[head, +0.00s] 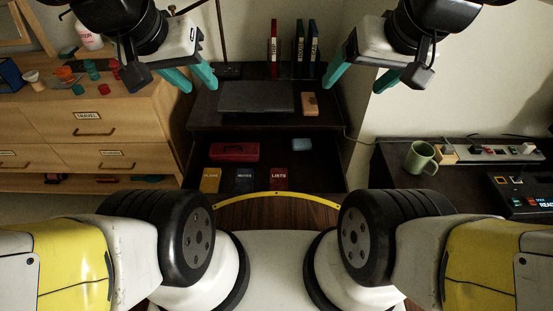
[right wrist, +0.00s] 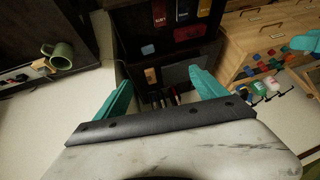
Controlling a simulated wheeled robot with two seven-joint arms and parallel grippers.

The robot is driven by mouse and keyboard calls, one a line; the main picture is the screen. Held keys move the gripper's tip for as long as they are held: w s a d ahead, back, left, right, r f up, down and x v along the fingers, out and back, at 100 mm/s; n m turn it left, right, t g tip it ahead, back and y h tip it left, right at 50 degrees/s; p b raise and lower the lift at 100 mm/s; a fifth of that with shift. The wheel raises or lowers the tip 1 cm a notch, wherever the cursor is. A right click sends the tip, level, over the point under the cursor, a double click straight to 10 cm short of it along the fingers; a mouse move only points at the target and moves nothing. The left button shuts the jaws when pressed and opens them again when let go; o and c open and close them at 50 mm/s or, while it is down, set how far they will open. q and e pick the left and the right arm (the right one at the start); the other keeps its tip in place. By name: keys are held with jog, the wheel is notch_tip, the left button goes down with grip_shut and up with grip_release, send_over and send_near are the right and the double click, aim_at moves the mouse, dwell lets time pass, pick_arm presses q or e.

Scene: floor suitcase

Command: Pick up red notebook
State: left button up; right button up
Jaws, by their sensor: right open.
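The red notebook (head: 279,178), labelled LISTS, lies in the low dark compartment below the desk's top surface. It is the rightmost of three in a row, beside a dark NOTES notebook (head: 244,180) and a yellow PLANS notebook (head: 210,180). In the right wrist view the red notebook (right wrist: 160,13) shows at the top, upside down. My right gripper (head: 354,90) is open and empty, high at the upper right, well away from the notebook. My left gripper (head: 199,88) has its teal fingers apart with nothing between them, at the upper left.
A red case (head: 234,152) and a small blue item (head: 302,145) lie behind the notebooks. The surface above holds a dark flat pad (head: 256,97), a tan item (head: 310,104) and upright binders (head: 299,50). A wooden dresser (head: 90,125) stands left; a green mug (head: 421,158) stands right.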

jog(key=shift+o, duration=0.6)
jog(key=w+f+n+g+h, duration=0.2)
jog(key=w+f+n, duration=0.5)
jog(key=w+n, duration=0.25)
jog(key=n+g, duration=0.4)
jog(key=n, duration=2.2)
send_over(279, 181)
jog(key=f, duration=3.8)
jog(key=shift+s+d, duration=0.15)
jog(key=shift+d, duration=0.05)
jog(key=f, duration=0.7)
jog(key=shift+a+f, duration=0.2)
jog(key=shift+a, duration=0.05)
jog(key=c, duration=1.6)
